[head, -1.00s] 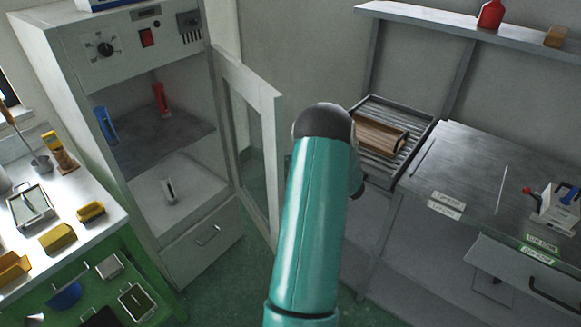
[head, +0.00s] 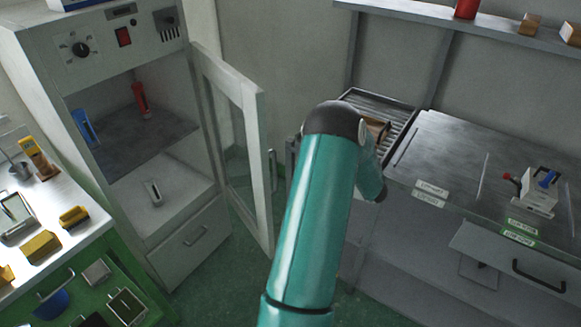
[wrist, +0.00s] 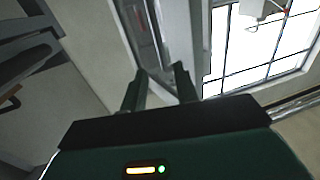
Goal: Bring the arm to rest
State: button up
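My gripper (wrist: 158,88) shows in the wrist view with its two dark fingers apart and nothing between them. Its tips point toward a pale cabinet-like surface and a bright window, both at some distance. In the head view my teal arm rises through the middle and bends at a dark elbow. The gripper cannot be made out clearly there.
An open cabinet door (head: 258,170) stands left of my arm; the cabinet (head: 190,240) holds red and blue tools. A roller rack (head: 357,97) and metal bench (head: 450,150) lie right. A white work table (head: 75,245) is at left.

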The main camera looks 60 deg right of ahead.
jog(key=shift+s, duration=1.25)
jog(key=shift+a, duration=0.1)
